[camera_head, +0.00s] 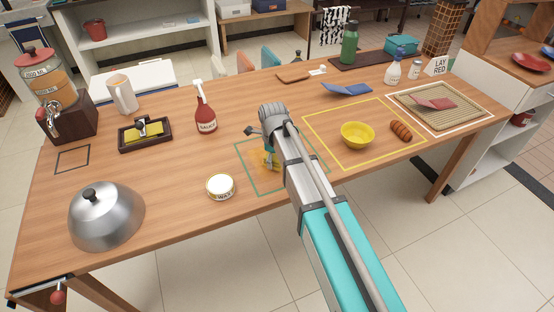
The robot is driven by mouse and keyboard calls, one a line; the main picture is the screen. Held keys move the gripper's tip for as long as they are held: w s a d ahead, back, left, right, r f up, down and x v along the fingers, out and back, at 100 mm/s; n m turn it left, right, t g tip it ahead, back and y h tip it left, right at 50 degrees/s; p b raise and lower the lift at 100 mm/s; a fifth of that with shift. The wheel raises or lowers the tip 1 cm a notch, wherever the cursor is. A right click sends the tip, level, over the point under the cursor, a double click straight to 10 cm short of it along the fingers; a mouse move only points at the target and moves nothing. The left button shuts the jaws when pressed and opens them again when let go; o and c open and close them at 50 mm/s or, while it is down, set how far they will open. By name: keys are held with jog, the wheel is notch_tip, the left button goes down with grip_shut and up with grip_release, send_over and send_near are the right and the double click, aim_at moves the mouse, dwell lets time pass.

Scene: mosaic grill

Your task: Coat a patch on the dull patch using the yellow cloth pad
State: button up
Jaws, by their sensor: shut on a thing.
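My gripper (268,152) is low over the green-outlined square (247,186) near the middle of the table. It is shut on a small yellow thing (267,163), which looks like the yellow cloth pad and is mostly hidden by the fingers and arm. I cannot tell whether the pad touches the wood. The dull patch cannot be made out; my gripper and arm cover part of the square. A round tin marked WAX (220,186) stands just left of the square.
A steel dome (106,218) stands front left. A dark tray (146,147) with a yellow, black-handled thing and a red sauce bottle (206,112) stand behind. A yellow bowl (357,135) and a brown roll (401,131) are to the right. Wood between dome and tin is clear.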

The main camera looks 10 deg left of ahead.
aim_at(310, 148)
jog(key=shift+w+d, duration=0.1)
jog(key=shift+d, duration=0.05)
jog(key=shift+w+d, duration=0.45)
jog(key=shift+d, duration=0.2)
jog(key=shift+w+d, duration=0.45)
jog(key=shift+d, duration=0.2)
jog(key=shift+d, duration=0.1)
jog(key=shift+w+d, duration=0.5)
jog(key=shift+d, duration=0.15)
jog(key=shift+w+d, duration=0.45)
jog(key=shift+d, duration=0.2)
jog(key=shift+w+d, duration=0.5)
jog(key=shift+d, duration=0.25)
jog(key=shift+w+d, duration=0.45)
jog(key=shift+d, duration=0.25)
jog(key=shift+w+d, duration=0.1)
jog(key=shift+w+d, duration=0.45)
jog(key=shift+d, duration=0.2)
jog(key=shift+w+d, duration=0.4)
jog(key=shift+d, duration=0.25)
